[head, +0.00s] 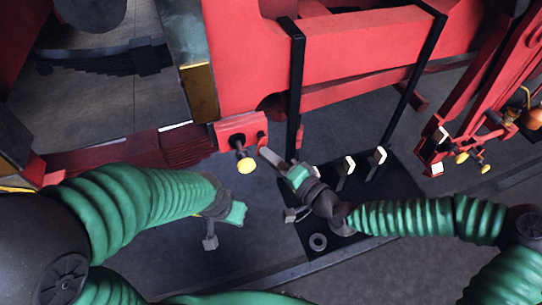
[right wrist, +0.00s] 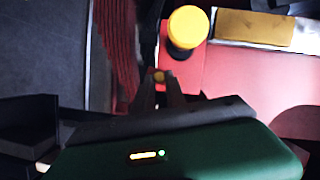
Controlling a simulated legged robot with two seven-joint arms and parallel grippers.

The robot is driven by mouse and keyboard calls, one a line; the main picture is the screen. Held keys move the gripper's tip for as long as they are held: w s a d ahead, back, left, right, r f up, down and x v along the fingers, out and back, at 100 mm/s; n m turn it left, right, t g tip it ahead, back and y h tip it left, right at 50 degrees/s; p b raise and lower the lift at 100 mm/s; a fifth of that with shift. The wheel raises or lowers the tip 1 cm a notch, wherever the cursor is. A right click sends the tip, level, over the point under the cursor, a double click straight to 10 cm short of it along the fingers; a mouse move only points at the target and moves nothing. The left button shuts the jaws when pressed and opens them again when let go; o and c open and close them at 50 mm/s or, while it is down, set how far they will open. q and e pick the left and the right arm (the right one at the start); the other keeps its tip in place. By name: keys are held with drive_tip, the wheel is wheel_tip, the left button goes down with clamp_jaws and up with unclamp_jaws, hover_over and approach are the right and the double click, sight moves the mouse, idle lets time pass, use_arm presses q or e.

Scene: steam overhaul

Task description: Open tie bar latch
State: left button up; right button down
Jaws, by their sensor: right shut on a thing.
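A red latch block (head: 240,130) sits on the red frame in the head view, with a yellow knob (head: 246,165) on a dark stem. The knob also shows in the right wrist view (right wrist: 188,27). My right gripper (head: 266,154) is just right of the knob, apart from it. In the right wrist view its fingers (right wrist: 160,86) are shut on a small latch part (right wrist: 158,76), yellow-brown at its end and mostly hidden by the fingers. My left gripper (head: 222,226) hangs below and left of the knob, away from the latch; its finger opening is unclear.
A black upright bar (head: 296,85) stands close right of the latch. A dark plate (head: 395,180) with several pale-ended pegs lies below. A second red assembly with yellow knobs (head: 462,157) is at right. Grey floor (head: 270,245) is open between my arms.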

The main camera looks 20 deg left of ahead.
drive_tip(key=shift+s+f, duration=0.1)
drive_tip(key=shift+f, duration=0.2)
drive_tip(key=c, duration=1.5)
unclamp_jaws()
drive_tip(key=shift+o, duration=0.7)
drive_tip(key=shift+a, duration=0.2)
drive_tip(key=shift+r, duration=0.1)
drive_tip(key=p+v, duration=0.9)
drive_tip(key=v, duration=0.7)
drive_tip(key=shift+d, duration=0.4)
